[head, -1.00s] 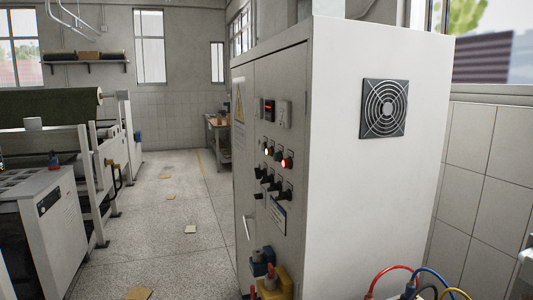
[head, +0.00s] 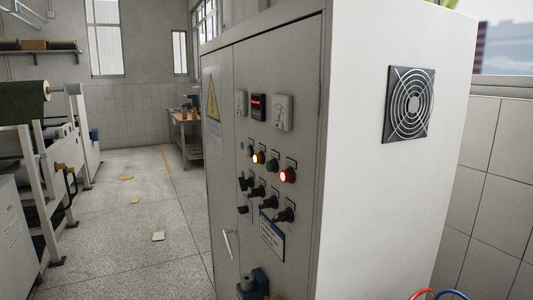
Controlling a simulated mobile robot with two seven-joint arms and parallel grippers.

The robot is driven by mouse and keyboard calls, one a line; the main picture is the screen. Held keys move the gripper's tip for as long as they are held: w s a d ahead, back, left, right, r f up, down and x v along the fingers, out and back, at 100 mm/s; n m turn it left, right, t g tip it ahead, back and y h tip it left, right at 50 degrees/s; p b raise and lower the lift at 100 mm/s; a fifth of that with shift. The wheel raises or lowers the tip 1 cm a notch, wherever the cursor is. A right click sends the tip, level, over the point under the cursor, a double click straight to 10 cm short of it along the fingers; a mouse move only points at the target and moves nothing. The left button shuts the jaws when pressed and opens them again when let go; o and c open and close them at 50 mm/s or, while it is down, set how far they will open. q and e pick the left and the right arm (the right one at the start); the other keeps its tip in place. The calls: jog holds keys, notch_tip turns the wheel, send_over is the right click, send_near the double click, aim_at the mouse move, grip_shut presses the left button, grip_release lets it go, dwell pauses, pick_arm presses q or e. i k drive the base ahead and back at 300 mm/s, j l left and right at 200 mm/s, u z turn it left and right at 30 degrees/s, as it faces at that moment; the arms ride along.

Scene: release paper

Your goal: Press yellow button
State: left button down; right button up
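The yellow button (head: 258,157) is lit yellow-orange on the front panel of a tall light-grey control cabinet (head: 224,190). To its right on the same row are a dark green button (head: 272,165) and a lit red button (head: 288,175). Several black knobs (head: 257,193) sit in a row below. Neither of my grippers shows in the head view, and nothing touches the buttons.
A red display (head: 259,107) sits above the buttons, and a door handle (head: 228,243) low on the cabinet. A blue device (head: 252,284) stands at the cabinet's front base. Machinery (head: 40,190) lines the left; the speckled floor (head: 130,225) between is mostly open.

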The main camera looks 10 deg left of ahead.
aim_at(258, 158)
jog(key=i+j+z, duration=0.35)
jog(key=j, duration=0.25)
jog(key=i+j+z, duration=0.3)
jog(key=i+j, duration=0.15)
jog(key=j, duration=0.3)
